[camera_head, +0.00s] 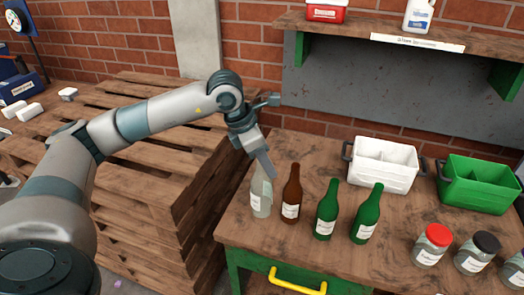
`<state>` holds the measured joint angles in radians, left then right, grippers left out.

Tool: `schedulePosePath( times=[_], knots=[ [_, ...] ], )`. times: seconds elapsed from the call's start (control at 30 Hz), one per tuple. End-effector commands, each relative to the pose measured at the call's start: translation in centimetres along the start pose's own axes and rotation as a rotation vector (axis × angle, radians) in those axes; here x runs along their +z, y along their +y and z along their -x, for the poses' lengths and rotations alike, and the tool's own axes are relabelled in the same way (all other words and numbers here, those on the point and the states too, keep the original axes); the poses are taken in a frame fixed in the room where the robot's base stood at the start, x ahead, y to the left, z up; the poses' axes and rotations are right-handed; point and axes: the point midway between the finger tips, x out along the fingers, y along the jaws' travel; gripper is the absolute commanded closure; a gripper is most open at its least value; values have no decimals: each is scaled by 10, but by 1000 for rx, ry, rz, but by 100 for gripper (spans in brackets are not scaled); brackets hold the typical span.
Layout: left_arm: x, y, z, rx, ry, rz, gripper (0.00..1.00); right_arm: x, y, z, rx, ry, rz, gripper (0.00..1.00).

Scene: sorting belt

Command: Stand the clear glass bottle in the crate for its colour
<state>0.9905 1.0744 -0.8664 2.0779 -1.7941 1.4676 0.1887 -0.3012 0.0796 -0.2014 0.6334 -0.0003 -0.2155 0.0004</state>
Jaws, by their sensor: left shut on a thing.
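The clear glass bottle (261,199) stands upright at the left end of the wooden bench, with a pale label low on its side. My left gripper (266,166) comes down from above and is shut on its neck; the fingers hide part of the top. The white crate (383,178) with a divider stands further back, right of the bottle. The green crate (475,193) is to its right, also divided. Both look empty from here. My right gripper is not in view.
A brown bottle (291,195) stands close beside the clear one, then two green bottles (326,212) (367,216). Several lidded jars (432,245) line the front right. A shelf (370,30) overhangs the back. Stacked pallets (150,170) lie left of the bench (290,245).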

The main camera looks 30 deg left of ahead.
Motion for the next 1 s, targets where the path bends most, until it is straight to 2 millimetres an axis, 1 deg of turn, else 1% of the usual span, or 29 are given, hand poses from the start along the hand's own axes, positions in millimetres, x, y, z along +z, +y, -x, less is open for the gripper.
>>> schedulePosePath(
  times=[0.2, 0.47, 0.67, 1.0],
  knots=[
    [-3, -27, -13, -148, -1, -348, 100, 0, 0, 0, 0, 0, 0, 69],
    [-8, -61, -25, -335, -2, -802, 100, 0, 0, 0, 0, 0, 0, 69],
    [-13, -89, -32, -498, -1, -1198, 100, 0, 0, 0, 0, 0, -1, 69],
    [-25, -138, -37, -798, 2, -1929, 100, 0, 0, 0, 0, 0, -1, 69]
  ],
)
